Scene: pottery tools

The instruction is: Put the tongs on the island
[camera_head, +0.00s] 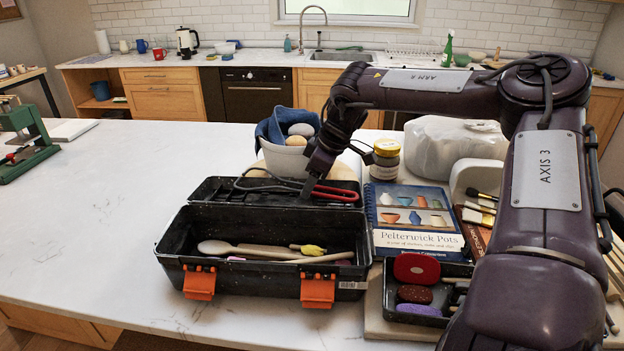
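The tongs (338,192), with red handles and a thin dark looped end, show over the open lid of the black toolbox (262,279). Their handles point right and the loop points left. My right gripper (310,189) points down at the middle of the tongs, with its fingertips overlapping them. I cannot tell whether the fingers are closed on them, or whether the tongs rest on the lid. The white island (105,220) top lies under the toolbox, with a wide bare area to the left. My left gripper is not in view.
The toolbox holds a wooden spoon (215,247) and other tools. Behind stand a white pot (284,162) with a blue cloth and a jar (385,160). A book (415,222) and a small tray (428,318) lie right. A green press (25,145) stands far left.

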